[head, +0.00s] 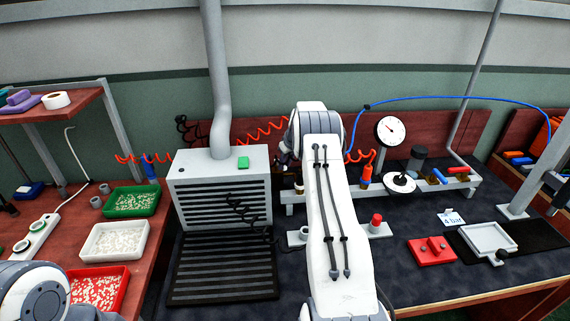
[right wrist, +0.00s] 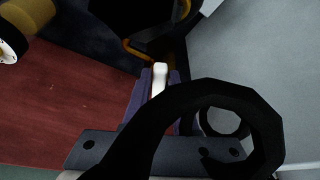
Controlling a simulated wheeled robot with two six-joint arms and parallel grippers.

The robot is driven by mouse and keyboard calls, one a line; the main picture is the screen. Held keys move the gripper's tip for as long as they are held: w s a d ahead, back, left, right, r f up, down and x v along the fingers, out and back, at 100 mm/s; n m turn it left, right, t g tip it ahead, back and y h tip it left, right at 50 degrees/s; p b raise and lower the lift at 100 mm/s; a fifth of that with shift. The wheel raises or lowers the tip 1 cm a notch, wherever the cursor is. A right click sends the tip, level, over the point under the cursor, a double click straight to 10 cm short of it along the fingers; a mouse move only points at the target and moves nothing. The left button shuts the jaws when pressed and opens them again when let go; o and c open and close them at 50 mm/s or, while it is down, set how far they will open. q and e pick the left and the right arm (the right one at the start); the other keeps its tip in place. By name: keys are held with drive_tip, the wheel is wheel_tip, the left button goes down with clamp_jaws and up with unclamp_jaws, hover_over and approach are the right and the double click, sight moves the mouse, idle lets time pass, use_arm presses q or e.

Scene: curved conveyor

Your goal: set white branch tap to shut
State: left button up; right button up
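A white tap handle (right wrist: 160,78) shows in the right wrist view, upright in the picture between the two dark fingers of my right gripper (right wrist: 159,95). The fingers lie close along both its sides; whether they press on it is too dark to tell. In the head view my right arm reaches forward over the bench and hides this handle and most of the gripper. Only a dark bit of the gripper (head: 285,157) shows left of the arm's far end. My left arm shows at the lower left corner of the head view; its gripper is out of frame.
A grey vented box (head: 222,190) is left of my arm. A red block (head: 432,252) and a white tray (head: 488,238) lie at the right.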

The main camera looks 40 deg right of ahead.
clamp_jaws()
drive_tip(key=shift+w+a+m+h, duration=0.1)
drive_tip(key=shift+a+m+h, duration=0.2)
drive_tip(key=shift+m, duration=0.4)
drive_tip(key=shift+a+m+h, duration=0.2)
drive_tip(key=shift+a+m, duration=0.15)
drive_tip(key=shift+m, duration=0.35)
drive_tip(key=o, duration=0.6)
unclamp_jaws()
drive_tip(key=b+v, duration=0.1)
drive_tip(key=v, duration=0.9)
drive_tip(key=shift+r+b, duration=0.3)
